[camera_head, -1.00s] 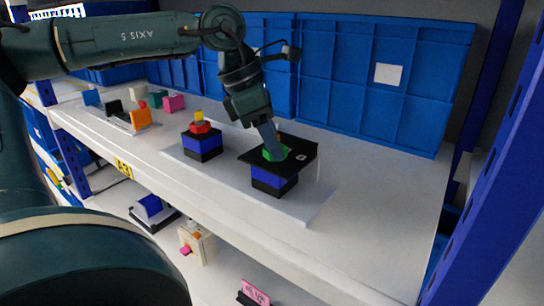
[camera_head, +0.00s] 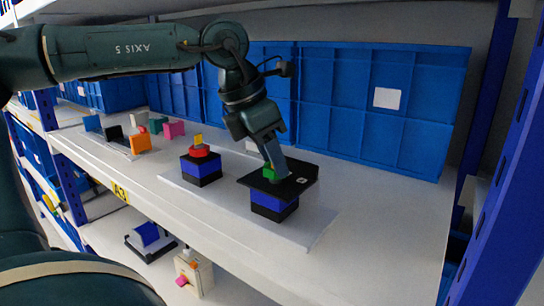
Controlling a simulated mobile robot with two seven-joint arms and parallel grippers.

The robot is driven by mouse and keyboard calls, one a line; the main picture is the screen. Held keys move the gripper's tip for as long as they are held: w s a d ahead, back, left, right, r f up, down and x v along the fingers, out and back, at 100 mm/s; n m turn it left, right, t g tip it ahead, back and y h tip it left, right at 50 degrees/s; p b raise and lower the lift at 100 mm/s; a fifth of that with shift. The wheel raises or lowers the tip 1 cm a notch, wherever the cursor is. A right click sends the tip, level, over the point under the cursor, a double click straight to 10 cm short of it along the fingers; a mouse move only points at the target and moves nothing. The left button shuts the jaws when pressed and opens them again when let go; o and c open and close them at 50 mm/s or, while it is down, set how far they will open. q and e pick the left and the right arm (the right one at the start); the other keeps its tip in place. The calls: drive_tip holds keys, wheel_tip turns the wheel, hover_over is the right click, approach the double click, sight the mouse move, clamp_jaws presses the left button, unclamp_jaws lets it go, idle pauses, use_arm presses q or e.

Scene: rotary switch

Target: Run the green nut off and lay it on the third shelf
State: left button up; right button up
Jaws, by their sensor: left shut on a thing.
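The green nut (camera_head: 268,172) sits at the black plate on top of a blue and black block (camera_head: 274,205). My left gripper (camera_head: 273,168) points down over this block and is shut on the green nut, whose far side the fingers hide. The black plate (camera_head: 297,186) spreads out around the nut at fingertip height; I cannot tell whether the nut is still on a thread. My right gripper is not in view.
A second blue and black block (camera_head: 201,168) with a red nut (camera_head: 199,151) stands to the left on the same white board (camera_head: 232,199). Small coloured blocks stand farther left. Blue bins (camera_head: 345,105) line the back. A lower shelf holds a cream box (camera_head: 194,273). A blue post (camera_head: 497,190) is at right.

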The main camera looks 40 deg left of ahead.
use_arm(q)
drive_tip(key=shift+r+p, duration=1.75)
drive_tip(key=shift+r, duration=0.55)
